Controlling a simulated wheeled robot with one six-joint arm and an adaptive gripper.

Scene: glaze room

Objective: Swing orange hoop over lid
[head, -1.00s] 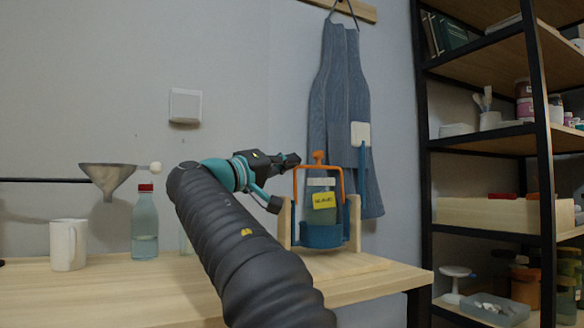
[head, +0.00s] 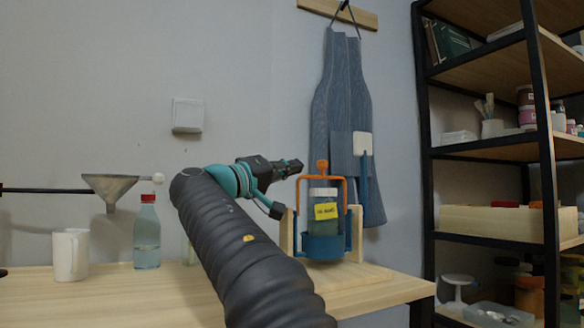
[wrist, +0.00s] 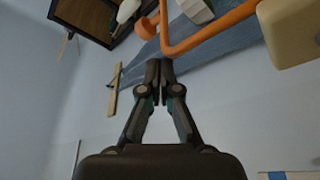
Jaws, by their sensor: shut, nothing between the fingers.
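The orange hoop (head: 345,190) stands upright on the blue holder (head: 323,247), its crossbar and knob above the jar. The jar (head: 325,225) has a yellow label and a pale lid (head: 323,192), which lies under the crossbar with a small gap. My gripper (head: 299,165) is shut and empty, just left of the hoop's knob in the head view; whether they touch is unclear. In the wrist view the shut fingertips (wrist: 159,68) point toward the hoop (wrist: 210,32), which crosses the top of the picture.
Wooden uprights flank the holder on a wooden board (head: 350,277). A mug (head: 70,254), a red-capped bottle (head: 147,233) and a funnel (head: 112,186) are at the left. An apron (head: 340,110) hangs behind. A black-framed shelf (head: 547,130) stands at the right.

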